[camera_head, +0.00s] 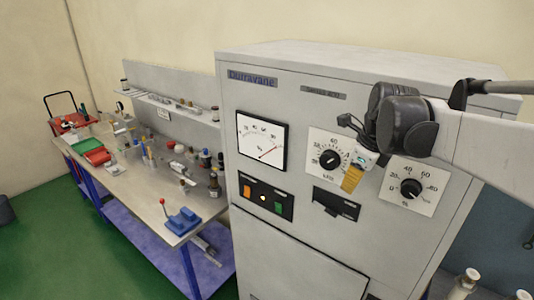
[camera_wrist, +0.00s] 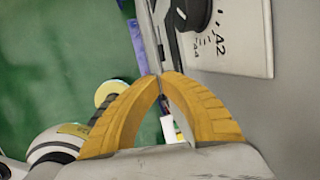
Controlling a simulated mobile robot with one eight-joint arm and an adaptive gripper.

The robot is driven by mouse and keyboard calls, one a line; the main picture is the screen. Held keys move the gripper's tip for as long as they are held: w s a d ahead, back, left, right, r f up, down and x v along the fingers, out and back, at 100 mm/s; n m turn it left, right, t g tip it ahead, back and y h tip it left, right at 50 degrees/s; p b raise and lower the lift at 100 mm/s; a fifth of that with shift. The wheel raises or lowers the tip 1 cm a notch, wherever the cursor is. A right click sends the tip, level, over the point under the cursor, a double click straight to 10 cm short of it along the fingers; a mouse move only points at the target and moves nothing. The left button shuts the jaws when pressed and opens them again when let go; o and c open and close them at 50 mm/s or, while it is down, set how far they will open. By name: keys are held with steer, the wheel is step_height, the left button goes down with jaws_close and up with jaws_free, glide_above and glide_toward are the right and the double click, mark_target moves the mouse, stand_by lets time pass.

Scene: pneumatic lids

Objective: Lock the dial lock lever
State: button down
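Two black dials sit on white scale plates on the front of a grey cabinet: a left dial (camera_head: 330,159) and a right dial (camera_head: 410,188). I cannot make out a lock lever on either one. My gripper (camera_head: 351,180), with yellow fingers, is in front of the panel between the two dials and covers part of the left plate's right edge. In the wrist view the fingertips (camera_wrist: 161,75) meet, with nothing seen held between them. A black dial (camera_wrist: 194,14) on a white plate shows at the top of that view, ahead of the fingertips and apart from them.
The grey cabinet (camera_head: 290,220) also carries a needle meter (camera_head: 262,140), a row of lit switches (camera_head: 264,198) and a dark recessed handle (camera_head: 336,203). A cluttered workbench (camera_head: 140,185) stands to the left. Green floor lies open in front of the bench.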

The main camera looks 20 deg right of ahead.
mark_target(326, 209)
steer(key=p+x, duration=0.1)
steer(key=x, duration=1.3)
steer(key=shift+s, duration=0.1)
steer(key=f+b, duration=0.2)
steer(key=b, duration=0.1)
steer(key=shift+r, duration=0.1)
